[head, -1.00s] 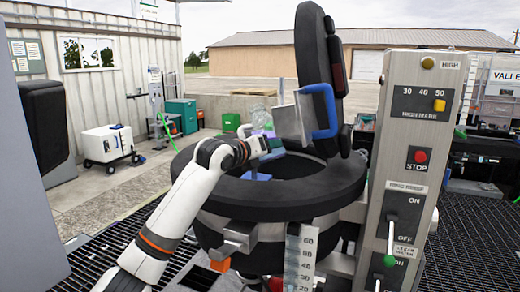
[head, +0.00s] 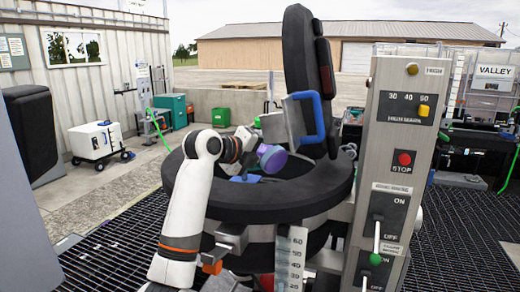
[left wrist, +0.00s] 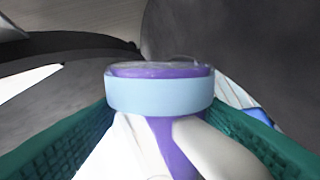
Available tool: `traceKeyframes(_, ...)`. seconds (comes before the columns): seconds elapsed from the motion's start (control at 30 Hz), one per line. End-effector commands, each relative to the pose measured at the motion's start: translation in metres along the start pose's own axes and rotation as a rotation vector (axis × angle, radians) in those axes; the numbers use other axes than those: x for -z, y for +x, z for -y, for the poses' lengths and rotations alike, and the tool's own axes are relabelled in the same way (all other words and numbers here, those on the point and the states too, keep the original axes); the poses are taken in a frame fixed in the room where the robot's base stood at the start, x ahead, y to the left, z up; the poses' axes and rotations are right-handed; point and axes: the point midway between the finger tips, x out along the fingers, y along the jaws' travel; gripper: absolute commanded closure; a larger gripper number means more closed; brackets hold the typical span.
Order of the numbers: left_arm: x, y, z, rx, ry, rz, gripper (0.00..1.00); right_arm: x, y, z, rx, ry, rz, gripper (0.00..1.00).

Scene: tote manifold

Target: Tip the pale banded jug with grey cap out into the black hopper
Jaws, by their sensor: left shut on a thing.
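My left gripper (head: 254,152) is over the opening of the black hopper (head: 265,210) and is shut on the jug. In the head view the jug (head: 271,158) shows as a tilted purple and pale blue-green end just beyond my fingers. In the left wrist view the jug (left wrist: 160,97) has a pale blue band with purple above and below it. Green finger pads (left wrist: 62,140) lie on both sides, with pale parts between them. I cannot make out a grey cap or any flow. My right gripper is not in view.
A tall black padded flap with a blue handle (head: 318,115) stands up at the hopper's back. A grey control post (head: 405,150) with switches and a red stop button is close on the right. A numbered scale (head: 292,255) hangs at the front. Grating (head: 110,235) lies at left.

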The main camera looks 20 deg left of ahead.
Motion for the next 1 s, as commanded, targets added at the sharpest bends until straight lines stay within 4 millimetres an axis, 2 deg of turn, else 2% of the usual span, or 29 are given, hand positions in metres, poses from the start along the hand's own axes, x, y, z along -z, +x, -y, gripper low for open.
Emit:
traceKeyframes(0.07,-0.001,-0.001,-0.004,-0.005,-0.046,0.019,0.72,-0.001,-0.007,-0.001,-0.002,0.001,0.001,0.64)
traceKeyframes(1.0,0.024,-0.015,-0.036,-0.002,-0.439,0.182,0.72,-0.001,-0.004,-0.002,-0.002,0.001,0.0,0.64)
